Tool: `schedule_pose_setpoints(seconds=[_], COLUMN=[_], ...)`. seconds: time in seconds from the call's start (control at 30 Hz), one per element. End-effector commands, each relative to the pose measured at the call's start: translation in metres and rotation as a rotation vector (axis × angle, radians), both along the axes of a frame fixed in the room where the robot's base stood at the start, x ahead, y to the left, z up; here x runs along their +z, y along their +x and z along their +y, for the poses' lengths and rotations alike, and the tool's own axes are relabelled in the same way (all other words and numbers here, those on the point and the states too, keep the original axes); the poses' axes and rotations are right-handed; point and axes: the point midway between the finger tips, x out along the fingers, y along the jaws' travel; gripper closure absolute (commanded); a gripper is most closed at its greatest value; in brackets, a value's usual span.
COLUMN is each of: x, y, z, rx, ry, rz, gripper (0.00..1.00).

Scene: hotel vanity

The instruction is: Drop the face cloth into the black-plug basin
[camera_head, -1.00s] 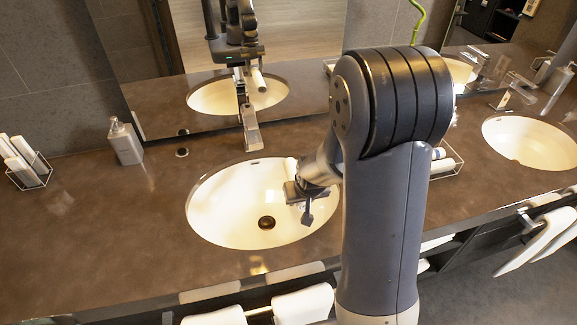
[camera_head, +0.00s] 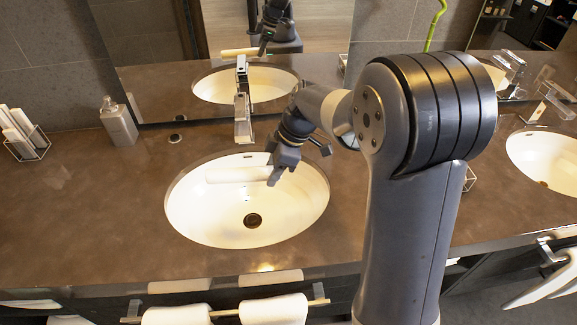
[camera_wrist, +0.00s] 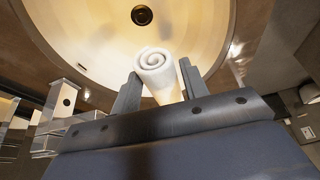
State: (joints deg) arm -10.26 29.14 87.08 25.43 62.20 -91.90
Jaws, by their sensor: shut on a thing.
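My gripper (camera_head: 279,170) is shut on the face cloth (camera_head: 238,174), a rolled white towel lying level across the picture. The cloth is over the back part of the left white basin (camera_head: 205,225), below the faucet. In the wrist view the cloth's spiral end (camera_wrist: 155,60) shows between the two fingers (camera_wrist: 158,86), with the bowl beyond it. The left basin's dark drain plug (camera_head: 252,220) is in front of the cloth and uncovered; it also shows in the wrist view (camera_wrist: 142,15). The right basin (camera_head: 548,150) is partly out of frame.
A chrome faucet (camera_head: 243,120) stands behind the left basin, close to my gripper. A soap dispenser (camera_head: 118,121) and a wire rack of white rolls (camera_head: 24,133) stand to the left. White towels (camera_head: 275,309) hang at the front. The brown counter (camera_head: 90,215) is clear on the left.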

Motion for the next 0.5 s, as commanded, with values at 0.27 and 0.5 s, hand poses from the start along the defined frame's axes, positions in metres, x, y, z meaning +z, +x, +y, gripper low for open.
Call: schedule_pose_setpoints(seconds=[0.27,0.5], x=[-0.015,-0.051], y=[-0.001,-0.001], z=[0.005,0.005], rx=[0.054,0.05], ry=[-0.001,-0.001], rz=[0.001,0.002], gripper=[0.79,0.79])
